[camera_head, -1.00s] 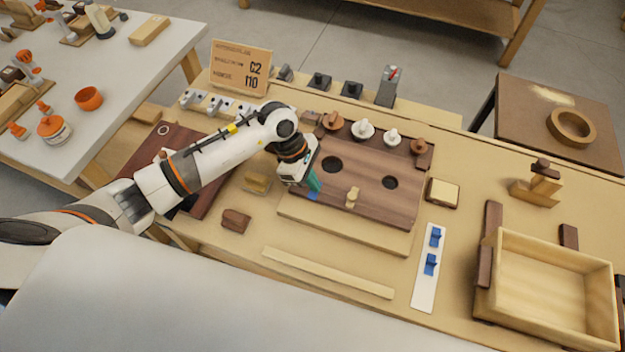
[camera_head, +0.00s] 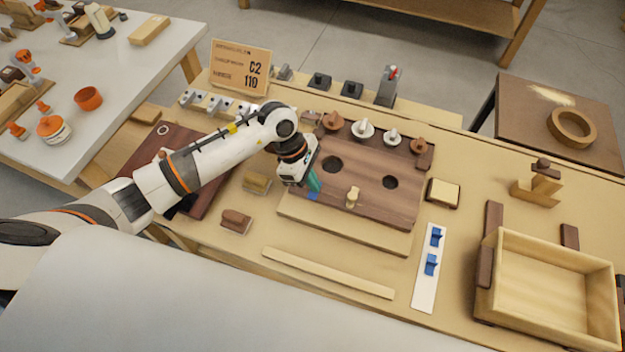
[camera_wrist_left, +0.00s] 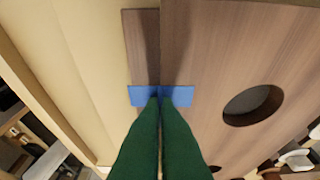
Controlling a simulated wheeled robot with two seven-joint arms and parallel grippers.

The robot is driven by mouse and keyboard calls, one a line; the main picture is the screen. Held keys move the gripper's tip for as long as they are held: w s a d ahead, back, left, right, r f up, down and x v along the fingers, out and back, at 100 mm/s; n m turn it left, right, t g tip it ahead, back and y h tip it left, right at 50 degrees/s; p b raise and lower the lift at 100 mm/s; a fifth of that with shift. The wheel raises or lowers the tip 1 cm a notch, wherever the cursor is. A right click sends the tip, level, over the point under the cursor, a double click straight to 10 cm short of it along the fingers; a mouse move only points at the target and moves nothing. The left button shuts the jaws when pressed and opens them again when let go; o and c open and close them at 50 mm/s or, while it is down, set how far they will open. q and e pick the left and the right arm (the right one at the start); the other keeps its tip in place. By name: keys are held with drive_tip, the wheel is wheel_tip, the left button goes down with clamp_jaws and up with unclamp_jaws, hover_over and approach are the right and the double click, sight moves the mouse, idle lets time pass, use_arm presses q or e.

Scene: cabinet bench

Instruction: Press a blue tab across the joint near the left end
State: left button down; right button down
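My left gripper (camera_head: 314,187) has green fingers that are close together and point down at the front left of the dark brown board (camera_head: 375,192). A blue tab (camera_head: 313,197) is at their tips. In the left wrist view the tab (camera_wrist_left: 178,96) lies flat across the seam between a narrow brown strip (camera_wrist_left: 142,45) and the wide board (camera_wrist_left: 215,60). The fingertips (camera_wrist_left: 159,98) meet over its middle; the part between them is hidden. Two more blue tabs, one upper (camera_head: 436,237) and one lower (camera_head: 431,264), sit on a white strip (camera_head: 424,298). My right gripper is out of view.
A small pale peg (camera_head: 353,196) stands on the board right of my gripper. Round knobs, including a white one (camera_head: 363,130), line its back. A pale batten (camera_head: 328,273) lies in front. An open wooden box (camera_head: 545,285) stands at the right.

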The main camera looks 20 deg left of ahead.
use_arm(q)
drive_tip(key=shift+s+f, duration=0.15)
drive_tip(key=shift+f, duration=0.1)
drive_tip(key=c, duration=2.1)
unclamp_jaws()
drive_tip(key=shift+c, duration=0.2)
drive_tip(key=o, duration=0.5)
drive_tip(key=shift+r, duration=0.1)
drive_tip(key=o, duration=0.4)
drive_tip(key=shift+r, duration=0.2)
drive_tip(key=shift+w+r+p, duration=0.2)
drive_tip(key=shift+r+p, duration=0.1)
drive_tip(key=shift+r, duration=0.15)
drive_tip(key=shift+r+p, duration=1.7)
drive_tip(key=shift+r, duration=1.55)
